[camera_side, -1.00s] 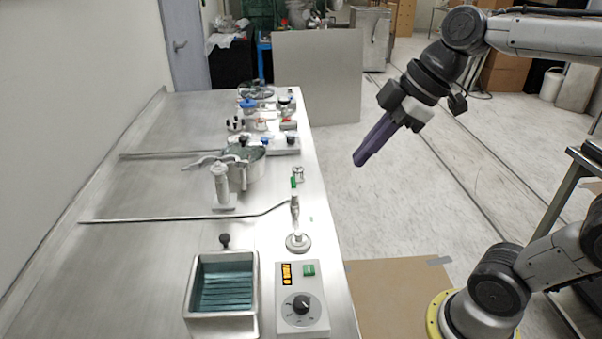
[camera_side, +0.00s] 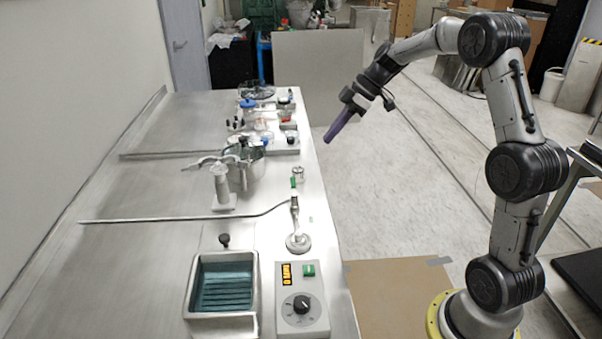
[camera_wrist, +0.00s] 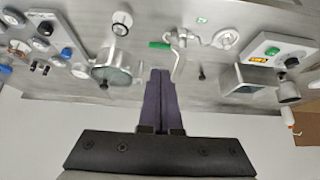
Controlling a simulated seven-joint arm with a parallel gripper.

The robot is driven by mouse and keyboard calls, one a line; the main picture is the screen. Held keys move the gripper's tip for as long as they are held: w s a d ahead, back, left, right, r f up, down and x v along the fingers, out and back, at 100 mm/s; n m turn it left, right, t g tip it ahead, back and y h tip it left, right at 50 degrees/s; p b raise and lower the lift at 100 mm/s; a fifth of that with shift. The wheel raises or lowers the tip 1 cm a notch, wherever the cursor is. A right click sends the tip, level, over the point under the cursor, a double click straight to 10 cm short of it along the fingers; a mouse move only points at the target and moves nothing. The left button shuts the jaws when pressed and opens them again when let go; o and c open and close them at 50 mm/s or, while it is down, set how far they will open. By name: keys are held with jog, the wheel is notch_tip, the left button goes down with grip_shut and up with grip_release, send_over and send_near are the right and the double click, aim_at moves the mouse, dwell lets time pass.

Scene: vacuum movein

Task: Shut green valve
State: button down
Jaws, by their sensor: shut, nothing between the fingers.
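The green valve handle (camera_side: 293,183) sits on a metal pipe fitting (camera_side: 295,205) near the bench's right edge. In the wrist view the green handle (camera_wrist: 159,45) lies just beyond the fingertips and slightly left, beside the bent pipe (camera_wrist: 178,62). My gripper (camera_side: 328,140) has purple fingers, pressed together and empty. In the wrist view my gripper (camera_wrist: 159,73) points toward the bench fittings.
A glass vessel (camera_side: 244,175) with a clamp stands left of the valve. A water bath (camera_side: 223,290) and a control box with a dial (camera_side: 301,315) stand in front. Blue and black knobs (camera_side: 264,140) cluster behind.

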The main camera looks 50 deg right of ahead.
aim_at(293, 180)
dwell(0.3)
jog(key=x, duration=1.4)
jog(key=shift+w+a+n+g+y, duration=0.15)
jog(key=shift+w+n+g+y, duration=0.15)
jog(key=shift+n, duration=0.4)
jog(key=n, duration=0.1)
jog(key=w+n+g, duration=0.1)
jog(key=shift+a+n+y, duration=0.3)
jog(key=shift+a+y, duration=0.1)
jog(key=n+g, duration=0.1)
jog(key=w+a+n+g, duration=0.1)
jog(key=n, duration=0.1)
jog(key=shift+w+a+n+y, duration=0.1)
jog(key=shift+a+n+y, duration=0.15)
jog(key=shift+n+y, duration=0.05)
jog(key=n+g, duration=0.1)
jog(key=a+n+g, duration=0.1)
jog(key=n, duration=0.1)
jog(key=a+n+g, duration=0.1)
jog(key=shift+w+a+n, duration=0.15)
jog(key=shift+w+n, duration=0.15)
jog(key=shift+w, duration=0.05)
jog(key=shift+s+a, duration=0.1)
jog(key=shift+a, duration=0.55)
jog(key=shift+s+d, duration=0.1)
